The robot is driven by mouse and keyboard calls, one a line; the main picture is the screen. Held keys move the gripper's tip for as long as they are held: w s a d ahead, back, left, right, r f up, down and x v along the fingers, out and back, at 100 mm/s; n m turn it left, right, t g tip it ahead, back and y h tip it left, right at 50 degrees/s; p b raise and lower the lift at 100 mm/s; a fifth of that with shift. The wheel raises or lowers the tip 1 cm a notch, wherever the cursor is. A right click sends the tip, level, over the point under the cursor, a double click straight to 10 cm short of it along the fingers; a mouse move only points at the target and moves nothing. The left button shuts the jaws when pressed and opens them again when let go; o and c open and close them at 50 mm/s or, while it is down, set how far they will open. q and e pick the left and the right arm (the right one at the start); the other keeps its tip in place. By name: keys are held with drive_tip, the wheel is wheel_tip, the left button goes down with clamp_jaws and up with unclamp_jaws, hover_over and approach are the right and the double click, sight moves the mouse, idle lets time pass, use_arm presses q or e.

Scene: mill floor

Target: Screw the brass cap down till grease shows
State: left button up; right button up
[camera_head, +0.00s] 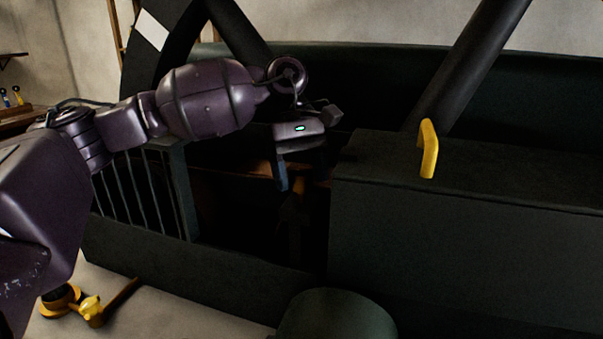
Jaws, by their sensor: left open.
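My left gripper (300,183) reaches in from the left over a dark recess in the machine, fingers pointing down. It is open. A small dull orange-brown thing (300,188) shows in deep shadow just below and between the fingers. It may be the brass cap, but it is too dark to be sure or to tell whether a finger touches it. No grease can be made out. My right gripper is not in view.
A dark green machine casing (460,240) with a yellow handle (428,150) stands to the right of the recess. A barred guard (140,190) is at its left. A yellow and brown tool-like thing (95,308) lies on the pale floor at lower left.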

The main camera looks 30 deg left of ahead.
use_arm(q)
drive_tip(key=c, duration=0.9)
